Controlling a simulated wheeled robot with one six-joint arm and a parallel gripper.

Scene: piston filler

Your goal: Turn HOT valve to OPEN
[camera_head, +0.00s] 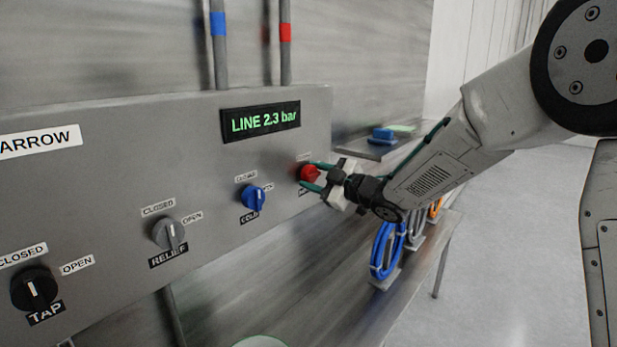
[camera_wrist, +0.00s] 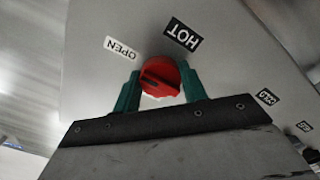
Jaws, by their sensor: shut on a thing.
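The HOT valve is a red knob (camera_head: 310,173) at the right end of the grey panel. In the wrist view the red knob (camera_wrist: 160,79) sits between the two green fingers of my gripper (camera_wrist: 161,92), which is shut on it. My gripper (camera_head: 316,178) reaches it from the right in the head view. The HOT label (camera_wrist: 182,35) and the OPEN label (camera_wrist: 122,48) show upside down in the wrist view. The knob's dark pointer line runs slantwise, and I cannot tell exactly which label it points at. The fingers partly cover the labels in the head view.
Left of it on the panel (camera_head: 120,125) are the blue COLD knob (camera_head: 253,197), the grey RELIEF knob (camera_head: 168,233) and the black TAP knob (camera_head: 34,289). A display (camera_head: 261,121) reads LINE 2.3 bar.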

